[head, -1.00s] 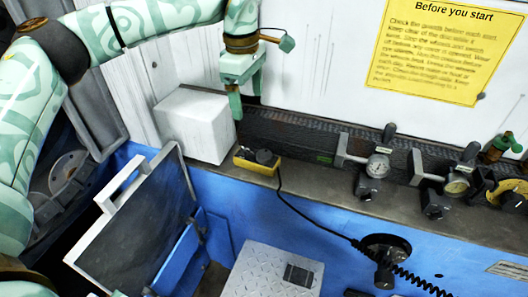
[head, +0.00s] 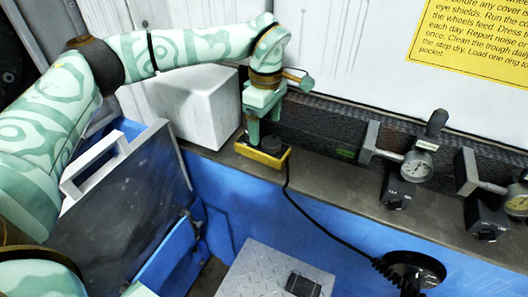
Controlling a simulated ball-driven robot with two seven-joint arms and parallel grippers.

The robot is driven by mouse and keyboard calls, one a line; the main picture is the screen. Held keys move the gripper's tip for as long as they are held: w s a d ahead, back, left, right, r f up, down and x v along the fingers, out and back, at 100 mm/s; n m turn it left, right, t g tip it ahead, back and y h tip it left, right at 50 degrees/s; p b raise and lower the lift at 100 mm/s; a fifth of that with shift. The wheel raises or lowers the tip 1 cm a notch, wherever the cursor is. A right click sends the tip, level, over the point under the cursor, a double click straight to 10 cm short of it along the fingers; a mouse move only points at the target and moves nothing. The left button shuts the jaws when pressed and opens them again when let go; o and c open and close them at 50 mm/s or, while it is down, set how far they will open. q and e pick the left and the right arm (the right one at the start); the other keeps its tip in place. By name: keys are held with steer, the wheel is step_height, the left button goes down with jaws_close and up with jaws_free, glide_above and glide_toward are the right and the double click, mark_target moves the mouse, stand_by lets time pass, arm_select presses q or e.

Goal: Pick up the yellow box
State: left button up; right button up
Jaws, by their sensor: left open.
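The yellow box (head: 250,154) is small, with a black knob on top and a black cable running from it. My left gripper (head: 263,128) is open and points down at the box. Its fingertips overlap the knob and upper part of the box in the picture; I cannot tell whether they touch it. The right gripper is not in view.
A white block (head: 205,108) stands left of my left gripper. Dial gauges on stands (head: 417,165) line the ledge to the right. The black cable runs to a round black fitting (head: 412,270) on the blue front. A grey panel with a white handle (head: 120,200) stands at left.

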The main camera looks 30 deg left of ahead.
mark_target(264, 138)
arm_select(q)
steer(key=shift+f, duration=0.95)
steer(key=f+b, duration=0.2)
steer(key=f, duration=0.3)
steer(key=shift+a+f, duration=0.2)
steer(key=shift+s+r, duration=0.1)
steer(key=shift+r, duration=0.05)
steer(key=shift+c, duration=0.9)
steer(key=c, duration=1.3)
steer(key=shift+r, duration=0.15)
